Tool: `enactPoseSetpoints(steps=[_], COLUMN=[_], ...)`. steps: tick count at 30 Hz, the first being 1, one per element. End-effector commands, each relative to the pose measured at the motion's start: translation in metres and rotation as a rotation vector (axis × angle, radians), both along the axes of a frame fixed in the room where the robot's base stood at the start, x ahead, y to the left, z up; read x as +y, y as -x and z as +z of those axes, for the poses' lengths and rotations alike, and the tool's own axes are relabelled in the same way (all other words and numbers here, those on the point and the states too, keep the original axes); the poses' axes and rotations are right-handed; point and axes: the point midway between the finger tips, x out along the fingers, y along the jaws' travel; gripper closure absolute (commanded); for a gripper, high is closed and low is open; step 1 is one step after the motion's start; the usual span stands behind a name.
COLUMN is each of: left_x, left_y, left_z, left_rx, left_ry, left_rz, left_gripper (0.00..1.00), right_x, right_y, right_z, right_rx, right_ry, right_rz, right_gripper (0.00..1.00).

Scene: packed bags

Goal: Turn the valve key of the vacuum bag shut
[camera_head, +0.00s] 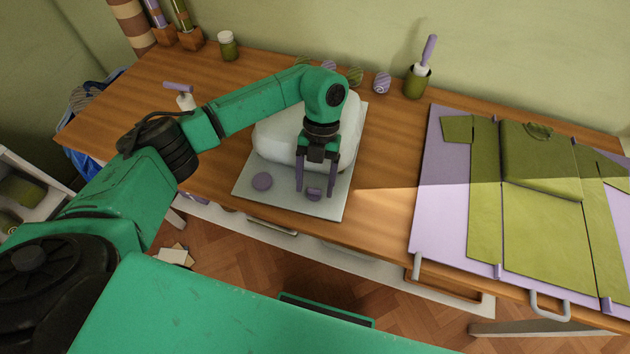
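The vacuum bag (265,140) is a pale, puffy bundle on a flat grey sheet (333,208) on the wooden table. My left arm partly hides it. Near the sheet's front edge is a small purple piece (314,194) that looks like the valve key. My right gripper is not in view.
A purple board (428,205) with green folded cloth (540,160) covers the table's right side. A green cup (417,83), a jar (228,46) and several patterned balls (382,82) stand along the back. A purple-topped tool (179,87) stands at the left.

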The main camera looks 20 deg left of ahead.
Motion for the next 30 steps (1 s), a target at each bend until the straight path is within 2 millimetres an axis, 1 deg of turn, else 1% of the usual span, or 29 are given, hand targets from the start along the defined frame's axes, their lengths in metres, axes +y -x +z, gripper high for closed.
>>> enactPoseSetpoints(steps=[5,8,11,14,15,16,18,21,25,30], left_x=[0.000,0.000,0.000,0.001,0.001,0.002,0.002,0.003,0.003,0.003], left_y=[-0.001,-0.006,-0.015,-0.026,-0.031,-0.034,-0.042,-0.050,-0.055,-0.055], left_z=[0.002,0.011,0.030,0.057,0.070,0.079,0.102,0.122,0.134,0.135], left_rx=[-0.001,-0.003,-0.006,-0.007,-0.007,-0.007,-0.006,-0.004,-0.001,0.000], left_ry=[0.000,-0.001,0.001,0.001,-0.001,-0.001,-0.003,-0.002,-0.002,0.000], left_rz=[0.001,0.001,0.000,0.000,0.002,0.002,0.001,0.000,0.001,0.000], left_gripper=[0.28,0.28,0.28,0.28,0.28,0.28,0.28,0.28,0.28,0.28], right_x=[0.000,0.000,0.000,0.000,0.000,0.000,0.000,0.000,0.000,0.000], right_y=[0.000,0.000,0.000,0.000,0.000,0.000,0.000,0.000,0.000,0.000], right_z=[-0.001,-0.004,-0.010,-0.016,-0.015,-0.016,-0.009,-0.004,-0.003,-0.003], right_rx=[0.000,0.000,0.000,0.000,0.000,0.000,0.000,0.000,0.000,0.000], right_ry=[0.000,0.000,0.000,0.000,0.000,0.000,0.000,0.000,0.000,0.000], right_rz=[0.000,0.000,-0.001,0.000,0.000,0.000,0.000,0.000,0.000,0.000], right_gripper=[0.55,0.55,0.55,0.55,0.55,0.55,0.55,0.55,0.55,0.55])
